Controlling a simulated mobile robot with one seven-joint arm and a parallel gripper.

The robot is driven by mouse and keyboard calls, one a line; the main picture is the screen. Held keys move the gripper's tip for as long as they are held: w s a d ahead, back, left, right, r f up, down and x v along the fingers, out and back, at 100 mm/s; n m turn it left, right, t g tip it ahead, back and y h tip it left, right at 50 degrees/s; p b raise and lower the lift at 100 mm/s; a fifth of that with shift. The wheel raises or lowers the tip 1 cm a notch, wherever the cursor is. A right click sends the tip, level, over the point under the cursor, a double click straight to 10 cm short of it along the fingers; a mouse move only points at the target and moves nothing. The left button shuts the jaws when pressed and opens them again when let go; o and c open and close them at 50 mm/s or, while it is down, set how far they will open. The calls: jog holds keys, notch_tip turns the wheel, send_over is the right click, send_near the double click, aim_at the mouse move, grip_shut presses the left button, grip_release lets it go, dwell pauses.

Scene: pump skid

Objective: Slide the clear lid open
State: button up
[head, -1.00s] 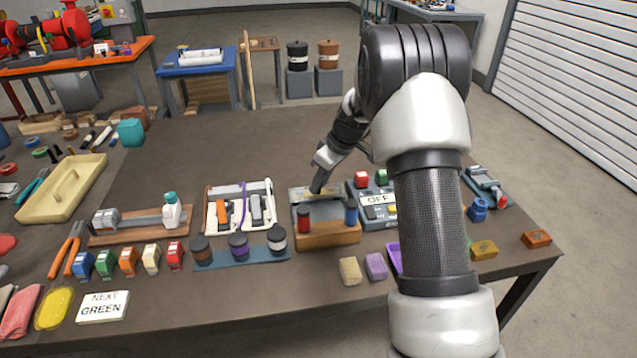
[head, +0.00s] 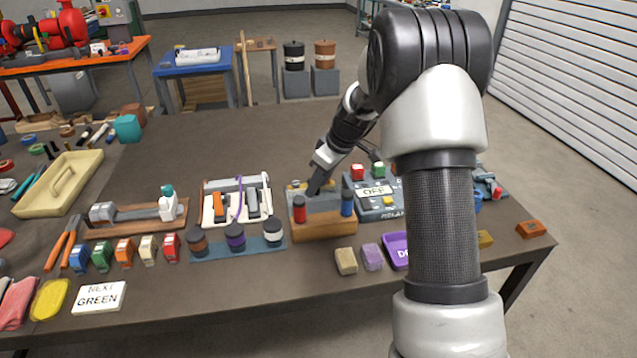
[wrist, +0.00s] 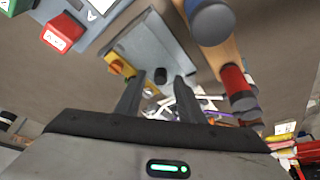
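A grey box (wrist: 160,45) lies ahead of my gripper in the wrist view, with a yellow part (wrist: 121,65) at its left edge. A small black knob (wrist: 160,76) shows on it, between my fingertips. The clear lid itself is hard to make out, and I cannot tell how far it is open. My gripper (wrist: 159,84) is open, with a gap to the knob on each side. In the head view my gripper (head: 314,188) reaches down at the box (head: 325,204), hiding part of its top.
A wooden block with a red bottle (head: 299,211) and a blue bottle (head: 347,203) stands just in front of the box. A control panel marked OFF (head: 384,208) is close on the right. A white-based rack (head: 210,212) is on the left.

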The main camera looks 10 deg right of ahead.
jog(key=p+v, duration=0.2)
jog(key=v, duration=1.5)
jog(key=shift+r, duration=0.15)
jog(key=shift+s, duration=0.1)
jog(key=s+a+r+m+t+h, duration=0.1)
jog(key=s+a+r+m, duration=0.1)
jog(key=s+r, duration=0.35)
jog(key=s+a+r+m+h, duration=0.1)
jog(key=s+a+r+m, duration=0.1)
jog(key=s, duration=0.7)
jog(key=s+a+f+m+t+h, duration=0.1)
jog(key=s+m, duration=0.1)
jog(key=s, duration=0.6)
jog(key=s+f+m, duration=0.2)
jog(key=s+m, duration=0.1)
jog(key=s, duration=0.5)
notch_tip(320, 180, up, 15)
jog(key=p, duration=1.4)
jog(key=shift+f, duration=0.25)
jog(key=shift+s+a, duration=0.1)
jog(key=shift+s, duration=0.05)
